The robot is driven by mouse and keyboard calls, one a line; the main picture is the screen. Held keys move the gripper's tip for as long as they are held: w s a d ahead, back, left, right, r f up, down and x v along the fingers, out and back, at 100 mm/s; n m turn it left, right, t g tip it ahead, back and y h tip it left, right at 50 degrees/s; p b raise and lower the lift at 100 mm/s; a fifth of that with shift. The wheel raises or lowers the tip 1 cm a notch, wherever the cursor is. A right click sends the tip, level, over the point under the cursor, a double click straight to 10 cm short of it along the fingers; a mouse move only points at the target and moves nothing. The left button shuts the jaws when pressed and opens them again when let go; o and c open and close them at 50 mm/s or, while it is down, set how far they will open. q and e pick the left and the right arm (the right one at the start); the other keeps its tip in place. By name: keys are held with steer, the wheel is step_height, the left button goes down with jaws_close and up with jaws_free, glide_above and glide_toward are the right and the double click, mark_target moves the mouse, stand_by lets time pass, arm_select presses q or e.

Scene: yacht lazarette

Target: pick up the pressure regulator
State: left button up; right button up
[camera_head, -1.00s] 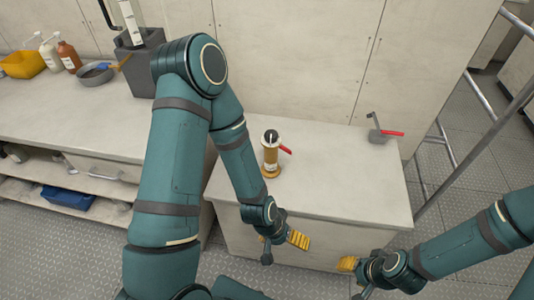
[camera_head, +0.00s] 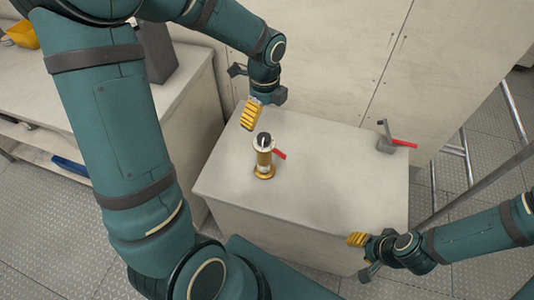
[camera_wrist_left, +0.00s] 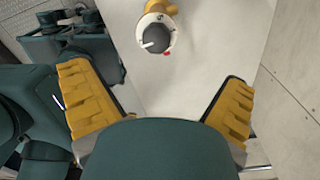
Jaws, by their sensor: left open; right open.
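The pressure regulator, as I take it, is an upright brass body (camera_head: 264,165) with a white collar, dark top and red lever. It stands on the pale counter (camera_head: 320,180). In the left wrist view its white round top (camera_wrist_left: 156,34) shows at the upper middle, beyond and between my fingers. My left gripper (camera_head: 250,114) is above the counter, just behind and left of the regulator, apart from it. It is open and empty, with yellow fingers spread wide in the wrist view (camera_wrist_left: 157,78). My right gripper (camera_head: 356,239) is open and empty by the counter's front right edge.
A grey fitting with a red handle (camera_head: 388,143) stands at the counter's right back. Metal rails (camera_head: 466,155) rise to the right. A dark grey box (camera_head: 155,52) stands on the left bench. The counter around the regulator is clear.

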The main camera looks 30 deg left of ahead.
mark_target(265, 136)
arm_select(q)
step_height(265, 136, down, 7)
steer(key=shift+s+f+b, duration=0.1)
steer(key=shift+f+b, duration=0.05)
steer(key=shift+b, duration=0.65)
step_height(265, 136, down, 5)
steer(key=shift+s+f+b, duration=0.15)
steer(key=shift+b, duration=0.8)
steer(key=c, duration=1.3)
